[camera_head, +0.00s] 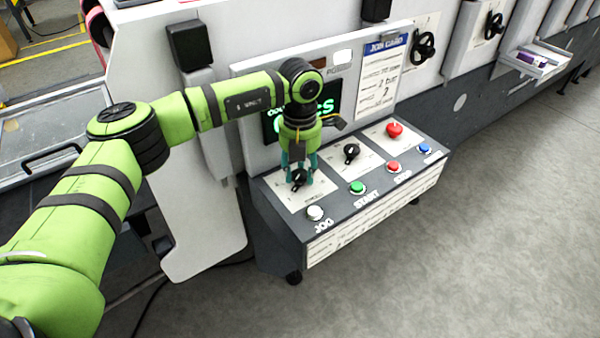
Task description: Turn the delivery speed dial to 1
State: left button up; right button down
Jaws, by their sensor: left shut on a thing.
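The control panel (270,217) of the machine carries two black dials on white plates. My left gripper (299,180) points down at the left dial (298,175) and is shut on it, its teal fingers on either side of the knob. The other dial (351,152) stands free to the right, with nothing touching it. The dial labels and scale marks are too small to read, so I cannot tell which one is the delivery speed dial or what either is set to. My right gripper is not in view.
A white button (315,213), green button (357,187), red button (393,166) and blue button (424,148) line the panel's front. A red mushroom button (394,130) sits behind them. A screen, partly hidden by my arm, and a job card (381,78) stand behind. The floor (470,240) at right is clear.

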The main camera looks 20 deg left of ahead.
aim_at(300, 174)
pick_arm(q)
jog(key=shift+f+n, duration=0.15)
jog(key=shift+n, duration=0.15)
jog(key=o, duration=1.1)
jog(key=shift+o, duration=0.2)
jog(key=shift+r, duration=0.2)
notch_tip(300, 174, up, 12)
jog(key=shift+f, duration=0.15)
